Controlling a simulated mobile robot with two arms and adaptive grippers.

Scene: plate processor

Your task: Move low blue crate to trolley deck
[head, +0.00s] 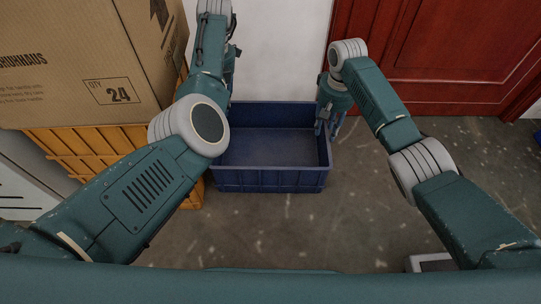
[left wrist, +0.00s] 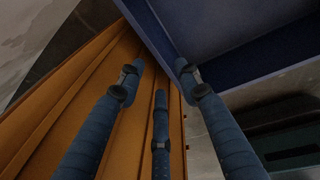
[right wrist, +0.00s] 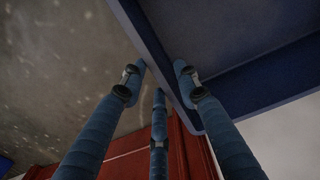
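The low blue crate (head: 272,180) is empty and looks upright on the floor in front of me. My right gripper (head: 329,131) points down at the crate's right wall. In the right wrist view its fingers (right wrist: 160,72) are apart, straddling the crate's rim (right wrist: 158,58), one over the inside. My left gripper is mostly hidden behind its arm in the head view. In the left wrist view its fingers (left wrist: 160,75) are apart on either side of the crate's left wall (left wrist: 150,35). Contact with the walls is unclear. I cannot make out the trolley deck.
An orange crate (head: 95,150) stands close against the blue crate's left side, with a large cardboard box (head: 85,60) on top. A white wall (head: 283,50) is behind, and a red door (head: 450,50) at the back right.

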